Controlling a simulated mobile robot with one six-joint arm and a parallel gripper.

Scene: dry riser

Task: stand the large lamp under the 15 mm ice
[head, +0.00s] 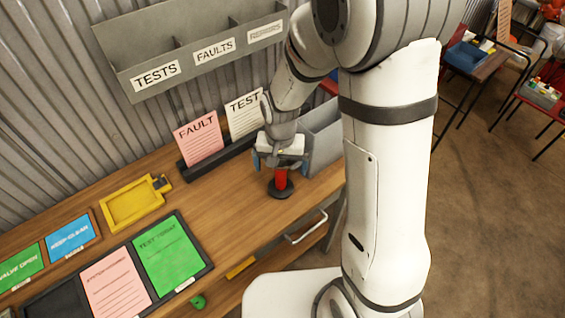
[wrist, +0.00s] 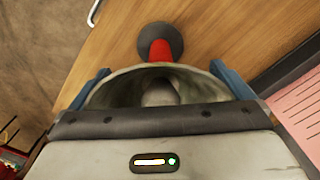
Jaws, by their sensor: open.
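I see nothing that I can name as a lamp or as ice in either view. A red upright piece on a dark round base (head: 281,183) stands on the wooden bench, near its front edge. It also shows in the wrist view (wrist: 161,49), just beyond the fingers. My gripper (head: 280,163) is open directly above it, with blue fingertips spread to either side. In the wrist view my gripper (wrist: 160,85) frames a pale curved, hollow shape; I cannot tell what that is. Whether the fingers touch the red piece is unclear.
The wooden bench (head: 232,200) holds a yellow tray (head: 133,204), a dark tray with pink and green cards (head: 165,255), and standing FAULT (head: 199,139) and TEST cards. A grey bin (head: 325,145) is close right of my gripper. A labelled wall rack (head: 185,60) hangs above.

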